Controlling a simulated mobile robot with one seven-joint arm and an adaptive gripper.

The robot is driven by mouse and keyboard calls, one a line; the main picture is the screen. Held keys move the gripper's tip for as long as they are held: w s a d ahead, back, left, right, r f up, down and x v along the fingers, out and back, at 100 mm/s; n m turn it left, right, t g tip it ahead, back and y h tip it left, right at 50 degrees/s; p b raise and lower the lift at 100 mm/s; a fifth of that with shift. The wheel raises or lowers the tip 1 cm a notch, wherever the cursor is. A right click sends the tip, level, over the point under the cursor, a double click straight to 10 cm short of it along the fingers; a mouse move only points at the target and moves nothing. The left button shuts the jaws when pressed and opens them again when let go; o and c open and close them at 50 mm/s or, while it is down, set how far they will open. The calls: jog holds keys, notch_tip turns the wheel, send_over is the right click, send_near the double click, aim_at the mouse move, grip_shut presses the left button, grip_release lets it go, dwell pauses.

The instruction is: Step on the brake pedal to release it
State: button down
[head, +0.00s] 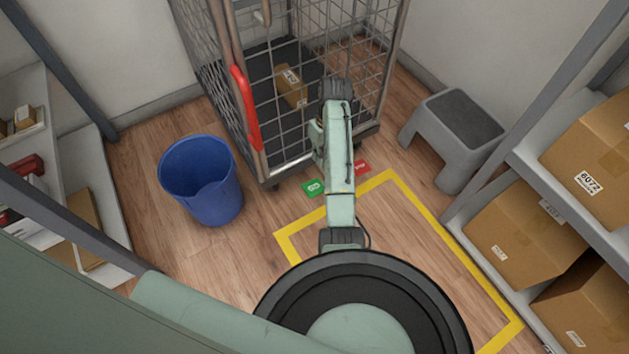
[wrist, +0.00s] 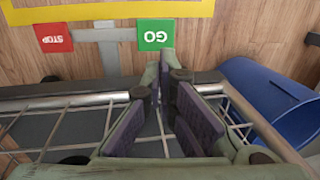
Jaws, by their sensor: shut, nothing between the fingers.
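The roll cage (head: 262,95) has two foot pedals at its base. The green GO pedal (wrist: 156,33) and the red STOP pedal (wrist: 54,38) sit side by side on grey arms, close to the floor. In the head view, the green pedal (head: 313,187) is left of the red pedal (head: 362,168). My gripper (wrist: 172,72) is shut and empty. In the wrist view its fingertips lie near the lower edge of the green pedal; I cannot tell whether they touch. In the head view my arm hides the gripper.
Yellow floor tape (head: 425,215) marks an area in front of the cage. A blue bin (head: 203,180) stands to the left, and a grey step stool (head: 455,130) to the right. Shelves with cartons (head: 522,235) line the right side. A carton (head: 291,88) lies inside the cage.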

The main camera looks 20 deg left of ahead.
aim_at(310, 189)
jog(key=f+b, duration=0.1)
jog(key=f, duration=0.3)
jog(key=s+a+f, duration=0.1)
jog(key=f, duration=0.4)
jog(key=f+b, duration=0.1)
jog(key=f, duration=0.4)
jog(key=shift+s+a+b, duration=0.15)
jog(key=shift+s+b, duration=0.2)
jog(key=shift+s+a+p, duration=0.1)
jog(key=shift+s+p, duration=0.1)
jog(key=shift+p, duration=0.25)
jog(key=shift+s+a+f+t+h+p, duration=0.15)
jog(key=shift+f+p, duration=0.05)
jog(key=shift+f, duration=0.45)
jog(key=shift+s+a+f+t+h+p, duration=0.1)
jog(key=shift+f+t+h+p, duration=0.1)
jog(key=shift+f, duration=0.4)
jog(key=shift+s+a+f+t+h+p, duration=0.15)
jog(key=shift+f, duration=0.5)
notch_tip(310, 189, up, 14)
jog(key=s+a+p, duration=0.1)
jog(key=p, duration=0.5)
jog(key=shift+s+a, duration=0.15)
jog(key=shift+s, duration=0.2)
